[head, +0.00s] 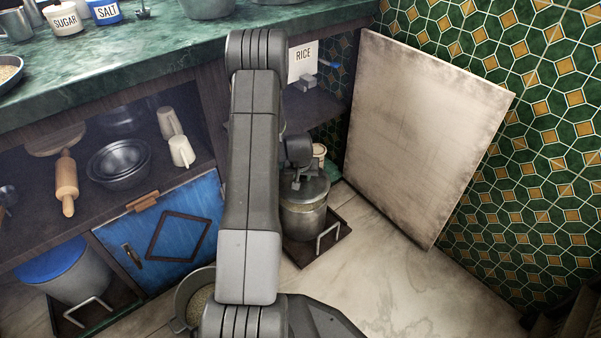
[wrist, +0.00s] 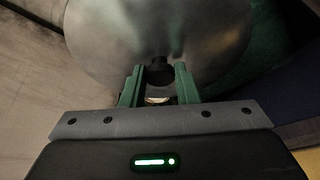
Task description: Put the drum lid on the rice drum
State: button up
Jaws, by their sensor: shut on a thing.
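The metal drum lid (wrist: 110,40) is a round grey disc with a black knob (wrist: 160,72) in the wrist view. My gripper (wrist: 159,76) has its green fingers shut on that knob. In the head view the lid (head: 315,187) is over the top of a metal drum (head: 305,220), below the RICE sign. They look lined up, but I cannot tell whether the lid rests on the rim or hangs just above it. My gripper (head: 296,182) is partly hidden by my arm there. The inside of the drum is hidden.
The drum stands on a dark tray (head: 300,255) with a pale handle. A RICE sign (head: 303,60) is above it. A pale board (head: 420,130) leans on the tiled wall at right. A pan of grain (head: 190,300) is partly behind my arm. A blue cupboard door (head: 172,230) is at left.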

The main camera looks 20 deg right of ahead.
aim_at(302, 184)
dwell(0.3)
notch_tip(302, 184, down, 2)
jog(key=shift+f+b, duration=0.15)
jog(key=shift+b, duration=1.1)
jog(key=shift+f, duration=0.65)
jog(key=shift+f, duration=0.65)
jog(key=o, duration=1.1)
jog(key=p+v, duration=0.5)
jog(key=v, duration=0.8)
jog(key=shift+s+r, duration=0.2)
jog(key=shift+r, duration=0.15)
jog(key=shift+f, duration=0.1)
